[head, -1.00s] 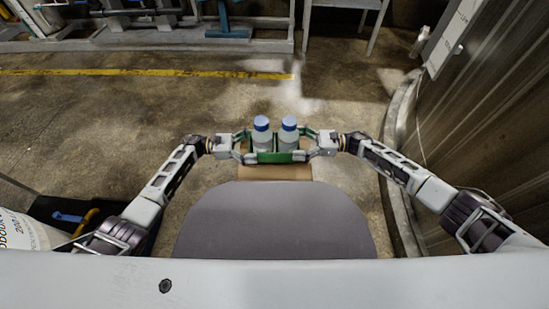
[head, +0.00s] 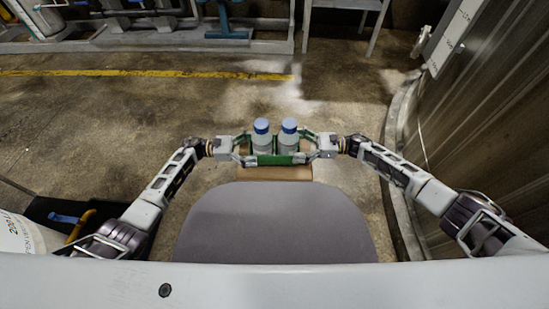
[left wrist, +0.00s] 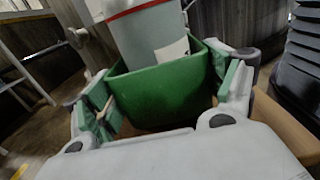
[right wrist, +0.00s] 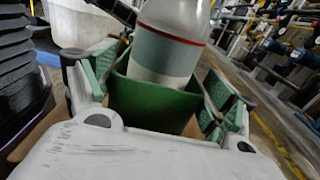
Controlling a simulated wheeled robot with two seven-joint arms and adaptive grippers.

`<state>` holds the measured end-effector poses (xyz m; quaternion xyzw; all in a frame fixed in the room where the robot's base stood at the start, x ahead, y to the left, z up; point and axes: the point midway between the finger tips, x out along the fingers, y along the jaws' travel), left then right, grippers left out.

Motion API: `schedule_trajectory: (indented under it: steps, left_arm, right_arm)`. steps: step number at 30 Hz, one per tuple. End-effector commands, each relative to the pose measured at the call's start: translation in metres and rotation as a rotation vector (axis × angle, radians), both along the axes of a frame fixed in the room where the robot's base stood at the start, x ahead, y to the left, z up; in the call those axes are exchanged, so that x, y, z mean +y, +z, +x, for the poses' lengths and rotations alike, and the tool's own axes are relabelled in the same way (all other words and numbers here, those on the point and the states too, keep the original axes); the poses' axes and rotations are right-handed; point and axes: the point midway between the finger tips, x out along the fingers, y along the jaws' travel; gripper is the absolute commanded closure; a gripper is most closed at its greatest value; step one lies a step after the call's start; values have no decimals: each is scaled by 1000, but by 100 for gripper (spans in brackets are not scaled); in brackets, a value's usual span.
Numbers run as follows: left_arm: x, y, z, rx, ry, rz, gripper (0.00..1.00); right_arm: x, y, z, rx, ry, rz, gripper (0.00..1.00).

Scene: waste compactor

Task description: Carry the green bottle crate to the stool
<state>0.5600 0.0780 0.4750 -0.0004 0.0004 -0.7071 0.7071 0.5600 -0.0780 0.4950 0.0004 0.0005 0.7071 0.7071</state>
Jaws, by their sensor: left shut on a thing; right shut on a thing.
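The green bottle crate (head: 274,160) is held level between my two grippers, with two white, blue-capped bottles (head: 262,140) upright in it. My left gripper (head: 243,148) is shut on its left end and my right gripper (head: 312,148) on its right end. The crate's green end wall (left wrist: 165,95) fills the middle of the left wrist view, between the green finger pads. The other end wall (right wrist: 150,100) shows likewise in the right wrist view. A brown flat surface (head: 274,173) lies below the crate. I cannot tell whether it is the stool or whether the crate touches it.
A labelled white drum (head: 18,236) stands at the lower left beside a dark tray. A curved metal wall (head: 470,125) closes off the right. A grey rack (head: 180,38) and table legs (head: 378,28) stand at the back. The floor between is clear, with a yellow line (head: 150,72).

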Motion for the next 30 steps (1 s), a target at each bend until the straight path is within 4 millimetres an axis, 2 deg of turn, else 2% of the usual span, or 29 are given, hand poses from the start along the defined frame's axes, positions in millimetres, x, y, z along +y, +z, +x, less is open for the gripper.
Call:
schedule_trajectory:
  steps: [16,17,20,30]
  left_arm:
    - [0,-8,1,-2,0,-3,45]
    - [0,-9,0,0,0,0,13]
    - [0,-9,0,0,0,0,0]
    - [0,-9,0,0,0,0,0]
  right_arm:
    - [0,-8,0,-2,0,3,45]
    - [0,-9,0,0,0,0,13]
    - [0,-9,0,0,0,0,0]
    - [0,-9,0,0,0,0,0]
